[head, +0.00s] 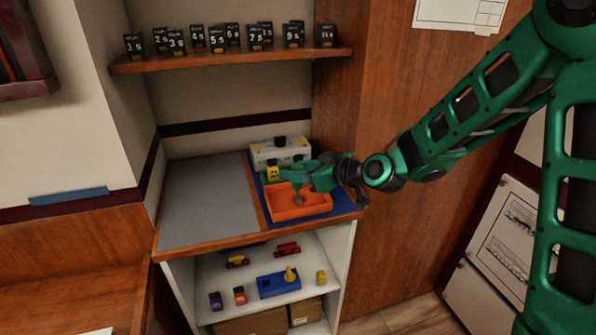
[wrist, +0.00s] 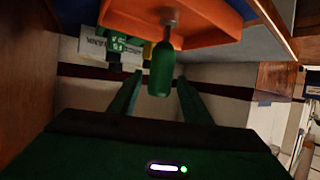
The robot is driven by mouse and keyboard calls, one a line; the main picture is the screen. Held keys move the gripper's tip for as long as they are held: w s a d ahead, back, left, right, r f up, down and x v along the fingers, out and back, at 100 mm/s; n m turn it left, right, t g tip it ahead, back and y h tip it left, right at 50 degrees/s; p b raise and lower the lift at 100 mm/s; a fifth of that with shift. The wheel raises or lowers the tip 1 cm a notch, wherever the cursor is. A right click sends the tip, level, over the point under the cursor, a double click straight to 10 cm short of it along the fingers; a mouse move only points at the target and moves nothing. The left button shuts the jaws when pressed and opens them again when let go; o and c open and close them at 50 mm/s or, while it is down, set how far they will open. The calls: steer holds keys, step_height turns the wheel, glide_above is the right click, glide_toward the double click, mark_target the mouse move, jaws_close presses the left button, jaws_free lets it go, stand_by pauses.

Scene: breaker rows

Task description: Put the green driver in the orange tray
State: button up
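The orange tray (head: 318,208) sits on a blue mat at the right of the counter. In the wrist view the tray (wrist: 200,36) fills the top. The green driver (wrist: 161,72) shows its handle end toward me and its grey shaft reaching into the tray. In the head view its shaft shows over the tray floor, and its green handle is hard to tell from my green gripper (head: 300,174). In the wrist view my gripper's (wrist: 159,82) fingers stand apart on both sides of the handle, with gaps visible. Whether the driver touches the tray floor is unclear.
A white box (head: 281,152) with a dark knob stands behind the tray, with a yellow block (head: 273,172) near it. A grey panel (head: 207,199) to the left is clear. Numbered black tags (head: 217,40) line the upper shelf. Small coloured parts lie on the shelf below (head: 278,284).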

steer(key=shift+r, duration=0.1)
steer(key=shift+s+d+r, duration=0.1)
steer(key=shift+s+d, duration=0.05)
steer(key=shift+d, duration=0.05)
steer(key=v, duration=1.1)
steer(key=shift+s+d, duration=0.15)
steer(key=shift+d, duration=0.05)
steer(key=s+d+f+m+g+h, duration=0.1)
steer(key=s+d+f+m+h, duration=0.15)
steer(key=d, duration=0.35)
steer(key=s+d+f+m+g+h, duration=0.1)
steer(key=s+d+f+g+h, duration=0.1)
steer(key=s+d, duration=0.35)
steer(key=s+d+f+m+g+h, duration=0.1)
steer(key=s+d+f+m+h, duration=0.15)
steer(key=d, duration=0.55)
steer(key=s+d+r+m+g+h, duration=0.1)
steer(key=s+d+m, duration=0.3)
steer(key=s, duration=0.6)
steer(key=s+d+r+m+g+h, duration=0.1)
steer(key=s+d+m+g, duration=0.3)
steer(key=s+d, duration=0.4)
steer(key=shift+s+m+g, duration=0.3)
steer(key=shift+s+m, duration=0.5)
steer(key=shift+s, duration=0.05)
steer(key=shift+d, duration=0.1)
